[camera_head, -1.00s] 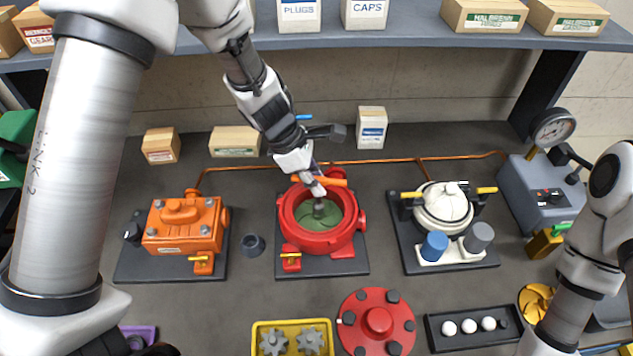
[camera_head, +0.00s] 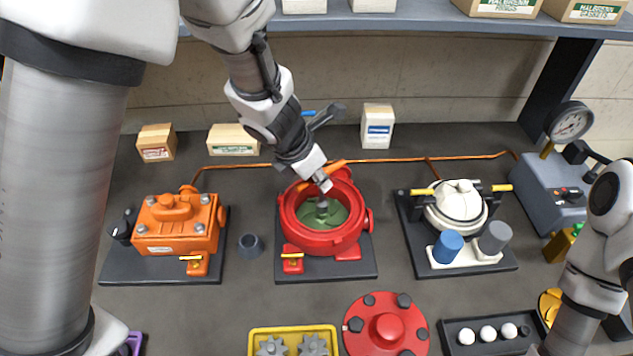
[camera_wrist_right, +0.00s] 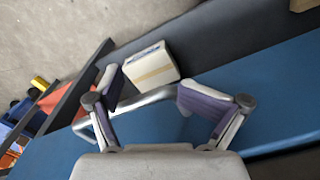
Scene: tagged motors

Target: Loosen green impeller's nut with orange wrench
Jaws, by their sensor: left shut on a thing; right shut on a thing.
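The green impeller (camera_head: 341,216) sits inside the open red pump housing (camera_head: 327,244) at the middle of the bench. Its grey nut (camera_head: 322,205) stands up at the centre. My left gripper (camera_head: 324,184) is shut on the orange wrench (camera_head: 337,164), above the nut. The wrench slants up to the right; the gripper hides part of it, and I cannot tell whether its head sits around the nut. In the right wrist view my right gripper (camera_wrist_right: 170,108) is shut on a grey tubular bar (camera_wrist_right: 152,97) over a blue surface.
An orange motor (camera_head: 178,225) stands left of the housing, a white unit (camera_head: 459,208) right. In front are a red cover (camera_head: 366,315), a yellow gear tray (camera_head: 292,331) and a black tray of white balls (camera_head: 470,324). A copper pipe (camera_head: 395,160) runs behind.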

